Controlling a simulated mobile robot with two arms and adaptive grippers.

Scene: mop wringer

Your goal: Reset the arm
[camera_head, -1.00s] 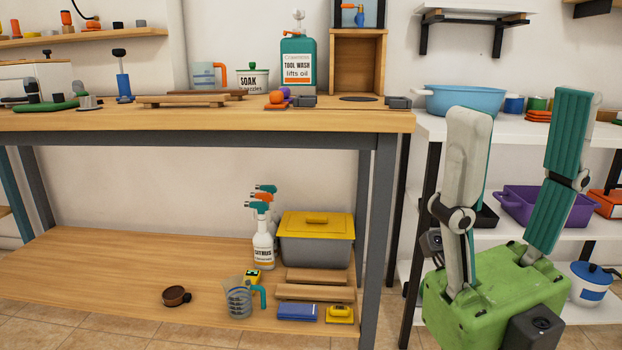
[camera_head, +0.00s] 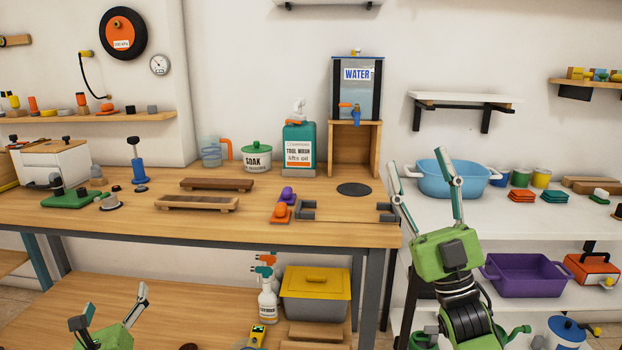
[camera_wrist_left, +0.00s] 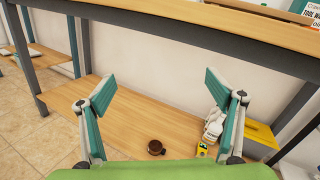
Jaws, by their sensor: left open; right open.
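My left gripper (camera_head: 112,308) is low at the bottom left of the head view, in front of the workbench's lower shelf. Its green palm is partly cut off by the frame edge. In the left wrist view its two fingers (camera_wrist_left: 158,92) are spread wide with nothing between them. My right gripper (camera_head: 424,168) stands with its fingers pointing up, in front of the gap between the workbench and the white shelf unit. Its fingers are apart and empty, and in the picture they overlap the blue basin's left side.
The wooden workbench (camera_head: 330,232) holds wooden racks, a soak tub (camera_head: 256,158), a tool wash bottle (camera_head: 298,148) and a water dispenser (camera_head: 357,88). The white shelves hold a blue basin (camera_head: 480,183) and a purple bin (camera_head: 522,277). A yellow-lidded grey box (camera_head: 315,296) sits on the lower shelf.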

